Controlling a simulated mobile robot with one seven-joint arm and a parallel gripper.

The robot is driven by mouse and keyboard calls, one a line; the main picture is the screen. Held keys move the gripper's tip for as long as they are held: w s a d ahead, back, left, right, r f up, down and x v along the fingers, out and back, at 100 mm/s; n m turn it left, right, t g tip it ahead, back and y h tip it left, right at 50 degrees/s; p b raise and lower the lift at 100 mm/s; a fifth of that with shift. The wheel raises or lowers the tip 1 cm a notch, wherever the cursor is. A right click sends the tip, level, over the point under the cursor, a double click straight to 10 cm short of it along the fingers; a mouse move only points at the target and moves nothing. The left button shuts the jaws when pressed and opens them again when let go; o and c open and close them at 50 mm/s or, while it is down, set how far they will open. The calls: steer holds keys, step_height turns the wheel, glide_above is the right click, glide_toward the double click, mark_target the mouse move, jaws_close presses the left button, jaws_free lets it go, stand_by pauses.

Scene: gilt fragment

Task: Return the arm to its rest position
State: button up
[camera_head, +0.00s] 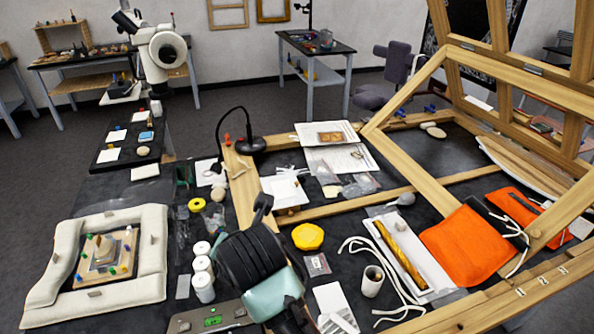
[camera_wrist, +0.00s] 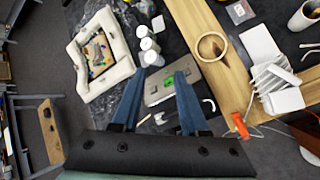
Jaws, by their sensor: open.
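My gripper (camera_wrist: 160,78) shows in the wrist view with its two blue fingers spread apart and nothing between them. It hangs above the work table, over a grey metal plate (camera_wrist: 158,90) and some white jars (camera_wrist: 150,45). In the head view, dark and mint-coloured parts of my arm rise at the bottom centre, and the fingertips cannot be made out there. A gilt strip (camera_head: 398,252) lies in a white tray (camera_head: 432,291) to the right of my arm, apart from it.
A white padded frame (camera_head: 150,270) around a small ornament piece stands at left. White jars (camera_head: 203,278) stand close left of my arm. A yellow lump (camera_head: 308,236), a cup (camera_head: 372,281) and an orange pouch (camera_head: 468,245) lie to the right. A large wooden frame (camera_head: 425,180) rises at right.

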step_height(320, 180, up, 25)
steer(key=a+m+t+y+b, duration=0.2)
steer(key=m+t+y+b, duration=0.15)
steer(key=m+t, duration=0.8)
steer(key=s+d+r+m+t+h+b, duration=0.4)
steer(key=s+d+r+m+t+h, duration=0.3)
steer(key=s+d+r+m, duration=0.6)
steer(key=s+r+m+t, duration=0.1)
steer(key=r+m, duration=0.1)
steer(key=m, duration=0.5)
steer(key=shift+t, duration=0.35)
steer(key=shift+s+m, duration=0.1)
steer(key=shift+m, duration=0.15)
